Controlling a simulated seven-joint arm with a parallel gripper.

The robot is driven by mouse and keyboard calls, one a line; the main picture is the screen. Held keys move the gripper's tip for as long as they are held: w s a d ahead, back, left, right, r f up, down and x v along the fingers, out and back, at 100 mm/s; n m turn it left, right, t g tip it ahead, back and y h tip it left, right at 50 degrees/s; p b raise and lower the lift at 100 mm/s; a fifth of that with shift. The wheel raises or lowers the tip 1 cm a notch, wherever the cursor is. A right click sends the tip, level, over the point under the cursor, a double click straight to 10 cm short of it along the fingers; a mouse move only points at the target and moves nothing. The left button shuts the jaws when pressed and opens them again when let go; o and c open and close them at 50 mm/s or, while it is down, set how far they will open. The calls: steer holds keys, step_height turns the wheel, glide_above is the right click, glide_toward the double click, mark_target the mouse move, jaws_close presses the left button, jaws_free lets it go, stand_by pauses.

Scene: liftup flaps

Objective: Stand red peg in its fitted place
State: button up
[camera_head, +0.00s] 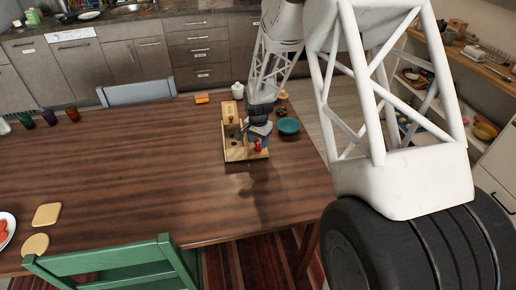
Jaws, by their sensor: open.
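A wooden board with raised parts (233,154) stands on the table near its right end. A small red peg (257,145) shows at the board's right front, and it looks upright. Whether it sits in a hole or only stands there is too small to tell. My gripper (259,129) is open, just above and behind the red peg, over the board. The gap between its fingers and the peg cannot be made out. My gripper and arm hide part of the board's back right.
A teal bowl (288,126) stands close to the right of the board. A white jar (238,90) and an orange block (202,98) are behind it. A green chair (120,268) is at the front. The table's middle left (120,160) is clear.

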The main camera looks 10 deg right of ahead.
steer(key=shift+f, duration=1.05)
steer(key=shift+c, duration=0.4)
jaws_close()
steer(key=shift+r, duration=0.1)
steer(key=shift+r, duration=0.4)
step_height(320, 180, up, 3)
steer(key=shift+s+f, duration=0.15)
steer(key=s+r, duration=0.1)
steer(key=s, duration=1.4)
steer(key=shift+s+r, duration=0.15)
steer(key=shift+s, duration=0.2)
